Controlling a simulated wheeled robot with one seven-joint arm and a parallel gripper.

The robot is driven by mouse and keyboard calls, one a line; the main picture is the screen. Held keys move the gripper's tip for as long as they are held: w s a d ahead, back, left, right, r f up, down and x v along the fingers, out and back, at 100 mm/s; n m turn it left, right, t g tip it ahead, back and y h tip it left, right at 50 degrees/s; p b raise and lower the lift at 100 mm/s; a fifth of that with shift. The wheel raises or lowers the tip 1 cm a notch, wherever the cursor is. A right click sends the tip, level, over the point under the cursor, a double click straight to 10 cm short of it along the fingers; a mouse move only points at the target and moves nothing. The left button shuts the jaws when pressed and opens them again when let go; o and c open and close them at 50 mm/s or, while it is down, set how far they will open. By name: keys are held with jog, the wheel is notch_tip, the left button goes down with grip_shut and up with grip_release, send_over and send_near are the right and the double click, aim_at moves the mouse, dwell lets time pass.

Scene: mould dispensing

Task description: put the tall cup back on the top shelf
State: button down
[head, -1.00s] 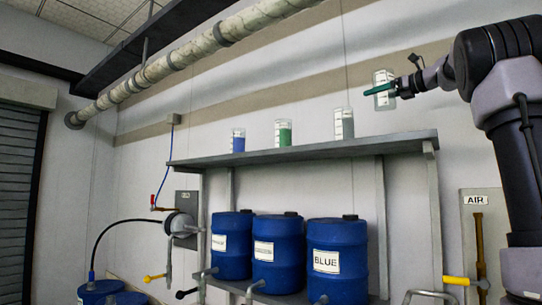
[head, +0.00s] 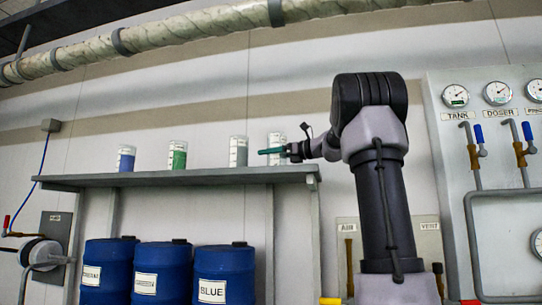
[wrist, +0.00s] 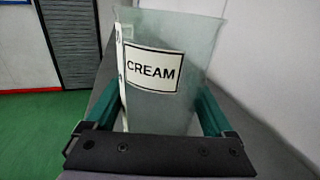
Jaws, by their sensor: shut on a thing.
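The tall clear cup (head: 277,141) is upright in my gripper (head: 273,151), over the right end of the grey top shelf (head: 215,177). In the wrist view the cup (wrist: 160,105) carries a CREAM label and sits between the two green fingers. My gripper (wrist: 160,118) is shut on it. The cup's base appears about level with the shelf top; I cannot tell whether it touches.
On the shelf to the left stand a clear cup (head: 238,152), a cup with green contents (head: 177,156) and one with blue contents (head: 126,160). Blue drums (head: 223,267) stand below. A gauge panel (head: 455,130) is at the right; a pipe (head: 200,33) runs above.

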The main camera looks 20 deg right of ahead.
jog(key=shift+f, duration=0.1)
grip_release()
jog(key=v, duration=1.2)
jog(key=shift+d, duration=0.1)
